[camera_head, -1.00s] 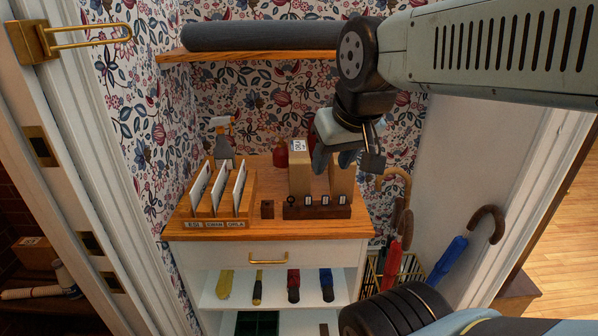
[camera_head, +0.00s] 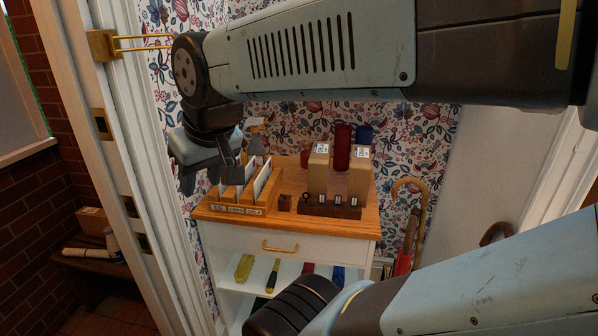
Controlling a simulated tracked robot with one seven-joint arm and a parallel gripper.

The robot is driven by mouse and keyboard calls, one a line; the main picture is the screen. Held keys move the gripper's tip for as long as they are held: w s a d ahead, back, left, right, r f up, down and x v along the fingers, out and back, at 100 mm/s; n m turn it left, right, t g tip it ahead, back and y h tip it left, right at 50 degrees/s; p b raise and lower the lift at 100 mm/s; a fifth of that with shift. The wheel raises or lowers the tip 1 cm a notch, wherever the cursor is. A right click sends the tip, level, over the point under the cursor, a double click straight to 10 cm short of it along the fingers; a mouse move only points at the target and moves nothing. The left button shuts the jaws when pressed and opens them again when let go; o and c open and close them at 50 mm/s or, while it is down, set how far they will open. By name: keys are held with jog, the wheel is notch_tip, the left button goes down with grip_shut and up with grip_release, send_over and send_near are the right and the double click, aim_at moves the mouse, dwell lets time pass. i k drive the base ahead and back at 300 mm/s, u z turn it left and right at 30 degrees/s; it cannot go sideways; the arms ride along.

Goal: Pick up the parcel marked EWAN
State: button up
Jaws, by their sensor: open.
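Two upright brown parcels stand on the wooden top of a white cabinet, a left parcel (camera_head: 318,172) and a right parcel (camera_head: 359,176). Each has a small white label on top, too small to read, so I cannot tell which is marked EWAN. Another small brown box (camera_head: 93,221) lies on a dark bench at the far left; its marking is unreadable. My gripper (camera_head: 200,180) is open and points down at the left of the cabinet, near the letter rack and well left of the two parcels. I see nothing between its fingers, which are partly hidden.
A wooden letter rack (camera_head: 237,211) with white cards and a dark key block (camera_head: 329,207) stand at the cabinet's front. A spray bottle (camera_head: 256,138) and red containers (camera_head: 342,147) are behind. A white door frame (camera_head: 130,180) stands left; umbrellas (camera_head: 405,253) are right.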

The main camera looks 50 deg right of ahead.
aim_at(361, 167)
jog(key=z, duration=1.15)
jog(key=i, duration=0.1)
jog(key=u, duration=2.4)
jog(key=k, duration=2.7)
jog(key=z, duration=0.8)
